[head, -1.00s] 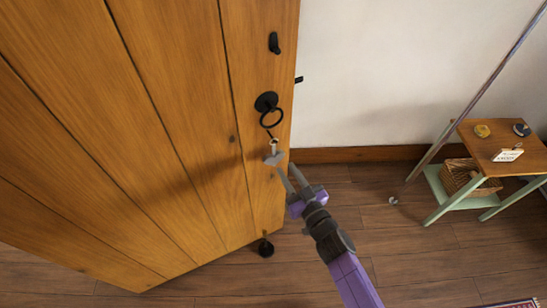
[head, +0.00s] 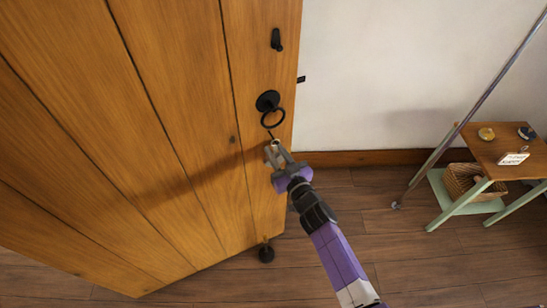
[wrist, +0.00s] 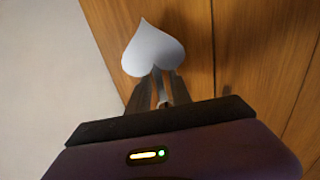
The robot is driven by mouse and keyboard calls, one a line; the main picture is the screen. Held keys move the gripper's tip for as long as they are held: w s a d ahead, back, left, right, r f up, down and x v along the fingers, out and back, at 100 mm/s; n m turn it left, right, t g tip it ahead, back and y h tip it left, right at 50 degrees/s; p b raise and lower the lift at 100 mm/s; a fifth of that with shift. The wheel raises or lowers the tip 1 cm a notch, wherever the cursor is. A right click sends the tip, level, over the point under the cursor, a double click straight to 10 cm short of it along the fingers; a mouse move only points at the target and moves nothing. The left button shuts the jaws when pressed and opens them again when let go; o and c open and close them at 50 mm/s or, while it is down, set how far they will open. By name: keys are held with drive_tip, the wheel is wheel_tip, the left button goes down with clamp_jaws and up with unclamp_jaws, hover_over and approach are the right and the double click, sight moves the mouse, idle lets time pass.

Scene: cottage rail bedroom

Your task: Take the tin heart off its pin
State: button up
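The tin heart (wrist: 153,48) is a flat, pale grey heart that shows face-on in the wrist view, just beyond my fingertips, its point toward the top of the picture. In the head view it is hard to make out, as my gripper (head: 277,152) covers its place on the door below the black ring handle. My gripper's dark fingers (wrist: 160,85) are apart, with a small light piece showing between them near the heart's notch. I cannot tell whether they touch the heart. The pin is not clear.
The plank door (head: 185,130) fills the left, with a black ring handle (head: 270,105) just above my gripper and a black latch piece (head: 276,40) higher up. A small side table (head: 490,148) with a basket (head: 468,182) stands at right.

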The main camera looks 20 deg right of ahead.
drive_tip(key=shift+c, duration=0.3)
clamp_jaws()
drive_tip(key=shift+r, duration=0.1)
drive_tip(key=shift+r+p, duration=1.2)
drive_tip(key=shift+s+r, duration=0.1)
drive_tip(key=shift+s, duration=0.15)
drive_tip(key=shift+s+d+p, duration=0.15)
drive_tip(key=shift+s+p, duration=0.3)
drive_tip(key=shift+s, duration=0.25)
drive_tip(key=shift+s+d+p, duration=0.15)
drive_tip(key=shift+s+p, duration=0.25)
drive_tip(key=shift+s, duration=0.25)
drive_tip(key=shift+s, duration=0.1)
